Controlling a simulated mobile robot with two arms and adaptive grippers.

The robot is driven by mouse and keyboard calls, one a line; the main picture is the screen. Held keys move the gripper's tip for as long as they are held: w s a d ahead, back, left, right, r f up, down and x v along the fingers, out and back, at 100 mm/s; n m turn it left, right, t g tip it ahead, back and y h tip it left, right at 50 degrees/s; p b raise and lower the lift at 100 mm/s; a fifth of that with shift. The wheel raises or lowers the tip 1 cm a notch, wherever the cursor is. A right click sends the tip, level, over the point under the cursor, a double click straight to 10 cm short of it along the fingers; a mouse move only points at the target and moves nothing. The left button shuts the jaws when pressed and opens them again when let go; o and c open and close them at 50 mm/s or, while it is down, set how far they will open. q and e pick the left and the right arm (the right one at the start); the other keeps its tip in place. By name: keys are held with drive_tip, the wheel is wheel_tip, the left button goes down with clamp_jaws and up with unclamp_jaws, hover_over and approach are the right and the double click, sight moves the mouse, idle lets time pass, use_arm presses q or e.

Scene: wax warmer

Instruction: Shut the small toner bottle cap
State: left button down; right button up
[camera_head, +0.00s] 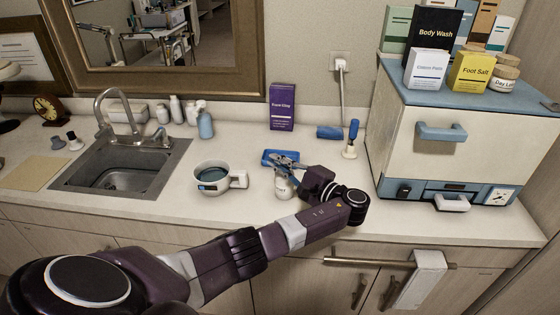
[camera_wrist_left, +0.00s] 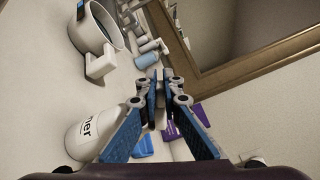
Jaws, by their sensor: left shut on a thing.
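The small white toner bottle (camera_head: 283,188) stands upright on the counter, right of the mug. In the left wrist view the bottle (camera_wrist_left: 86,140) shows at lower left, with "ner" readable on its label. My left gripper (camera_head: 276,158) is at the top of the bottle, its blue-padded fingers pointing left over it. In the left wrist view the gripper's fingertips (camera_wrist_left: 163,88) are close together. My right gripper is not in view.
A white mug (camera_head: 212,180) stands left of the bottle. A blue object (camera_head: 270,155) lies behind the gripper. A purple box (camera_head: 282,106) stands by the wall, and a blue-handled tool (camera_head: 351,138) stands to the right. The cabinet (camera_head: 440,135) limits room at right; the sink (camera_head: 125,170) is at left.

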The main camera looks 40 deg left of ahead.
use_arm(q)
drive_tip(key=f+n+b, duration=0.1)
drive_tip(key=n+b, duration=0.1)
drive_tip(key=f+n+b, duration=0.1)
drive_tip(key=n+b, duration=0.1)
drive_tip(key=shift+s+f+n, duration=0.2)
drive_tip(key=shift+s+n, duration=0.1)
drive_tip(key=shift+s, duration=0.1)
drive_tip(key=c, duration=2.1)
unclamp_jaws()
drive_tip(key=d, duration=0.4)
drive_tip(key=s+d, duration=0.1)
drive_tip(key=d, duration=0.7)
drive_tip(key=shift+s, duration=0.15)
